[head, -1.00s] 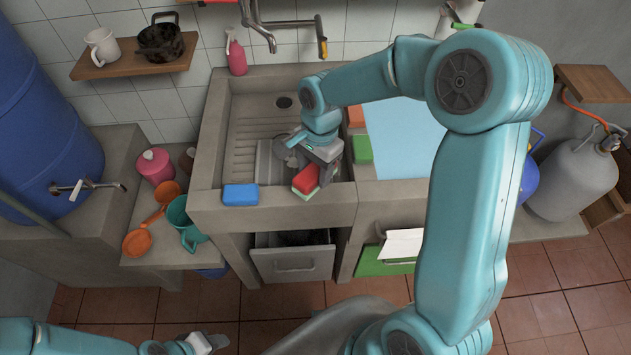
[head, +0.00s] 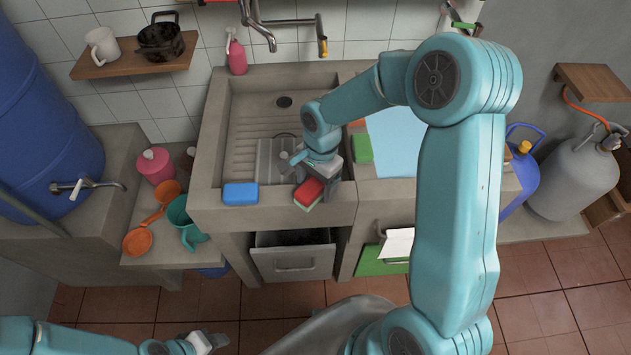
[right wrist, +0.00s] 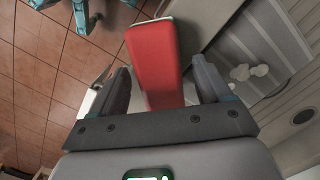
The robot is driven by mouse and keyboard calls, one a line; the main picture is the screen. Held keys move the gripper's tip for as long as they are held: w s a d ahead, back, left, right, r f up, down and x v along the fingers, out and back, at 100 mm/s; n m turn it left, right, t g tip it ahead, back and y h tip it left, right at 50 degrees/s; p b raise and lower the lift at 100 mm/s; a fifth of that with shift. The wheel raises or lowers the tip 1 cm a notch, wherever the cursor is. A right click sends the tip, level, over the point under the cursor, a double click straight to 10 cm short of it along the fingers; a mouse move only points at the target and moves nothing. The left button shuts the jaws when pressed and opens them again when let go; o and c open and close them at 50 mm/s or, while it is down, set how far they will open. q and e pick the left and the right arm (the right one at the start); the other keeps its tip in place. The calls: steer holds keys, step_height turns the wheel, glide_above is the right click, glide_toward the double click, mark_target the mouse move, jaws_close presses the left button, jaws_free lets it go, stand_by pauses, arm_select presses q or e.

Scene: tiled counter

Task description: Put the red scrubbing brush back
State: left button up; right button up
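The red scrubbing brush (head: 309,190), a red block with a pale green lower edge, is at the front rim of the sink (head: 274,217). My right gripper (head: 318,182) is right over it and partly hides it in the head view. In the right wrist view the brush (right wrist: 155,55) shows between the two dark fingers of the right gripper (right wrist: 163,85), with a narrow gap seen on each side. The fingers look open around it. My left gripper (head: 209,342) is low at the lower left, far from the brush; its opening is unclear.
A blue sponge (head: 240,194) lies on the front rim to the left. A green block (head: 362,149) lies on the right side of the sink, beside a light blue sheet (head: 405,140). Teal jug (head: 185,225) and orange ladles (head: 138,241) stand on the left ledge.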

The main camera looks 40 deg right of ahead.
steer(key=shift+r, duration=0.1)
steer(key=shift+r, duration=0.15)
steer(key=shift+w+r, duration=0.1)
steer(key=shift+r, duration=0.25)
step_height(320, 180, up, 11)
steer(key=d, duration=0.1)
steer(key=shift+d, duration=0.15)
stand_by(0.3)
